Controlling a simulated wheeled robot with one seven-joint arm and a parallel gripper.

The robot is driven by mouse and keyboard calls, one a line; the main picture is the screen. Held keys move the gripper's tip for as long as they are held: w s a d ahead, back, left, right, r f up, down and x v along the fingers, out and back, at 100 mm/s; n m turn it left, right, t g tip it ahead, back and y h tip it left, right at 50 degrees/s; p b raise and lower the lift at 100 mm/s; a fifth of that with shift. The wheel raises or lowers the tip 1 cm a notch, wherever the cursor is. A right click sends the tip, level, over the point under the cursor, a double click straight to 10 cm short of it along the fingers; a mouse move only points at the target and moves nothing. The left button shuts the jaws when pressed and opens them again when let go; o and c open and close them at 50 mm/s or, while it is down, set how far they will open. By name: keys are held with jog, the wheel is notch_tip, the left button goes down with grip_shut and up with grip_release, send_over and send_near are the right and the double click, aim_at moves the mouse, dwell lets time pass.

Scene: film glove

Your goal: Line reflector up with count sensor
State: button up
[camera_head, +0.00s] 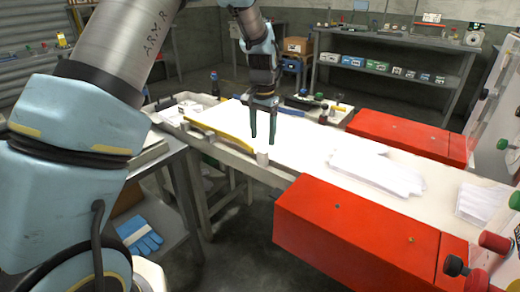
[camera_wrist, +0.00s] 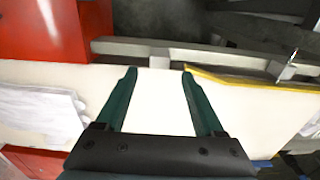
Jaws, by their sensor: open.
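My gripper (camera_head: 262,140) is open and empty, its two dark green fingers pointing down over the near edge of the white conveyor belt (camera_head: 300,150). In the wrist view its fingers (camera_wrist: 158,73) stand apart with pale belt between them.
A yellow bar (camera_head: 217,133) runs along the near left rail and also shows in the wrist view (camera_wrist: 235,80). Red housings (camera_head: 350,235) (camera_head: 410,135) flank the belt to the right. White gloves (camera_head: 375,170) lie on the belt. A shelf (camera_head: 390,45) stands behind.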

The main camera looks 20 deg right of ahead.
aim_at(263, 151)
notch_tip(263, 151, down, 7)
jog(key=shift+r+p, duration=0.1)
jog(key=shift+p, duration=0.35)
grip_shut()
dwell(0.4)
dwell(0.8)
